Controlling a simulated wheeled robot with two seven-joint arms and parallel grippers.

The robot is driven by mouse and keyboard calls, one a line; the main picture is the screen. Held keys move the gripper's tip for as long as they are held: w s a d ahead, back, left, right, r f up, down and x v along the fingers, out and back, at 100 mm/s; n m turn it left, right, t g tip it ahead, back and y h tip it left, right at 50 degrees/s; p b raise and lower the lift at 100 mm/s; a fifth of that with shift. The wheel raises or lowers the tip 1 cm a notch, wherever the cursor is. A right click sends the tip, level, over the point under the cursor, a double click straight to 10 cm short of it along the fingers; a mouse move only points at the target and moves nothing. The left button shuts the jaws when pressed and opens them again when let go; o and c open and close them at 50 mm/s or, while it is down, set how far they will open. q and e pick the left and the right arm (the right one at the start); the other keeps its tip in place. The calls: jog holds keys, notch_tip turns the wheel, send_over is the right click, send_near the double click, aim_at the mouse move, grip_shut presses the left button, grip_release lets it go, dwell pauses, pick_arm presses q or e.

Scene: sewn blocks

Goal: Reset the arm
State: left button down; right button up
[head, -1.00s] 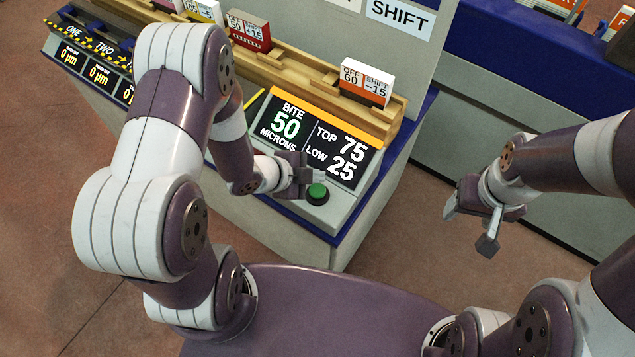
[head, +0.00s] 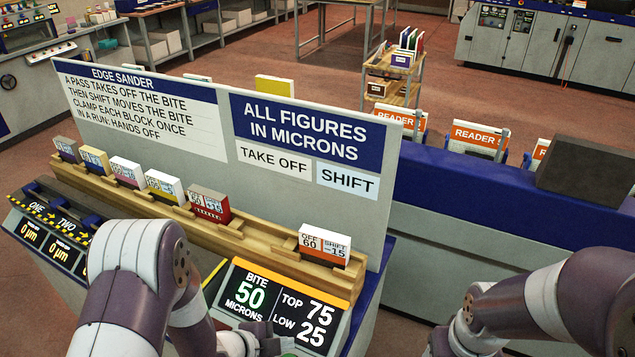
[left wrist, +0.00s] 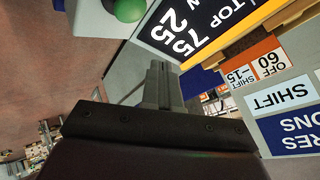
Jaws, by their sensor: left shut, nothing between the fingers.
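My left gripper (head: 264,338) is at the lower edge of the head view, just below the black display (head: 278,303) that reads bite 50, top 75, low 25. In the left wrist view its fingers (left wrist: 160,82) are together with nothing between them. There the green button (left wrist: 129,9) on its pale panel lies beyond the fingertips, apart from them. My right gripper (head: 440,345) is partly cut off by the bottom edge of the head view, and its fingers cannot be made out.
A wooden rack (head: 240,240) holds several labelled blocks and, apart at its right, an orange-and-white block (head: 324,246). A sign board (head: 225,150) stands behind it. A blue-topped counter (head: 480,200) with orange reader signs is at right.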

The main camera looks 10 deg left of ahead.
pick_arm(q)
jog(key=shift+s+a+f+n, duration=0.15)
jog(key=shift+a+f+n, duration=0.05)
jog(key=shift+n, duration=0.1)
jog(key=s+a+r+n+g+y, duration=0.1)
jog(key=s+a+n+g+y, duration=0.4)
jog(key=a+n, duration=0.45)
jog(key=s+d+r+n+y, duration=0.1)
jog(key=s+d+r+n, duration=0.1)
jog(key=r+n, duration=0.5)
notch_tip(320, 180, up, 5)
jog(key=shift+s+d+f, duration=0.15)
jog(key=shift+s+d, duration=0.05)
jog(key=shift+d, duration=0.35)
jog(key=shift+n, duration=0.25)
